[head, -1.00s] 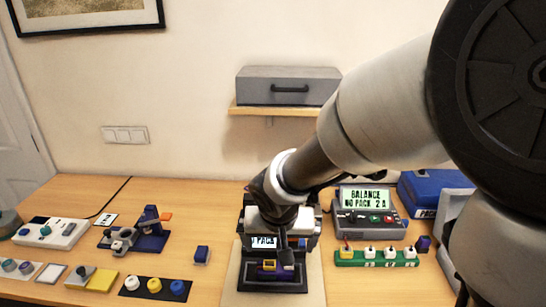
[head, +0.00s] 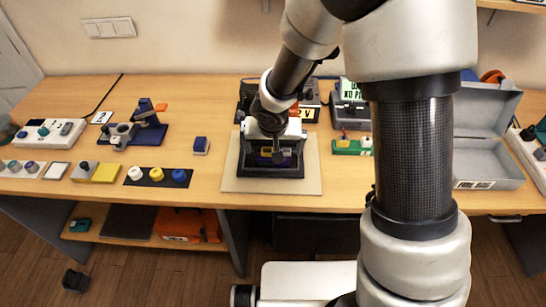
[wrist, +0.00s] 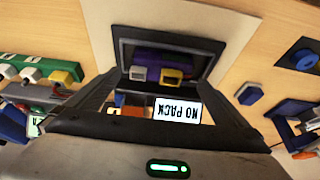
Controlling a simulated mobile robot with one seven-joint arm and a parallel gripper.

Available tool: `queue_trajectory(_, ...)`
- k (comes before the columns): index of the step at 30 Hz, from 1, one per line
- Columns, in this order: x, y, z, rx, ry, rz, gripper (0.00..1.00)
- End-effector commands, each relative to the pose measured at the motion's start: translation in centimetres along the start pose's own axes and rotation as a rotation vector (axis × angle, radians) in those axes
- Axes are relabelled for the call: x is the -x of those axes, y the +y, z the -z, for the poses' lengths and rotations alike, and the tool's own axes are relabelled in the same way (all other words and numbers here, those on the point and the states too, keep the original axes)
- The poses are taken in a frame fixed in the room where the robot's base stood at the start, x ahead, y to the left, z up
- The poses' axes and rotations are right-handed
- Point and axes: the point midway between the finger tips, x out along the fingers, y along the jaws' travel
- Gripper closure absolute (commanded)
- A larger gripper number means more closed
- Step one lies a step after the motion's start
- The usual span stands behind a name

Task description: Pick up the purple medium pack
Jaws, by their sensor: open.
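The purple medium pack (wrist: 150,62) lies in a dark open-topped holder (wrist: 125,42), with a yellow connector (wrist: 172,76) and a grey-violet one on its near side in the wrist view. In the head view the holder (head: 247,169) stands on a pale mat, and the pack is mostly hidden behind my gripper (head: 278,154). In the wrist view my gripper (wrist: 158,84) is open. Its two fingers are spread apart on either side, above the holder. Nothing is between the fingertips; I cannot tell how high they are above the pack.
A device with a "NO PACK" display (wrist: 178,109) stands close behind the holder. A green strip with several plugs (head: 345,147) is to its right, and a small blue block (head: 201,145) to its left. The pale mat (head: 235,183) is bare around the holder.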

Motion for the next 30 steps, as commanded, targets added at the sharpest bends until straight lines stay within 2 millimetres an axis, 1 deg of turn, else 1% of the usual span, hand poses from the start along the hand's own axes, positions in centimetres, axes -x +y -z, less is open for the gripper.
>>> queue_trajectory(1, -0.9, -0.2, 0.0, 0.002, -0.004, -0.001, 0.00)
queue_trajectory(3, -2.1, -0.3, 0.0, 0.002, -0.003, -0.001, 0.00)
queue_trajectory(6, -3.0, -0.2, 0.1, 0.001, -0.002, -0.001, 0.00)
queue_trajectory(9, -3.4, -0.2, 0.2, 0.002, 0.000, -0.001, 0.00)
queue_trajectory(14, -3.3, -0.2, 0.2, 0.001, 0.000, 0.000, 0.00)
queue_trajectory(15, -3.3, -0.2, 0.2, 0.001, 0.000, 0.000, 0.02)
queue_trajectory(17, -3.3, -0.2, 0.2, 0.001, 0.000, 0.000, 0.12)
queue_trajectory(24, -3.3, -0.2, 0.2, 0.001, 0.000, -0.001, 0.52)
queue_trajectory(30, -3.2, -0.2, 0.3, 0.001, 0.001, 0.000, 0.52)
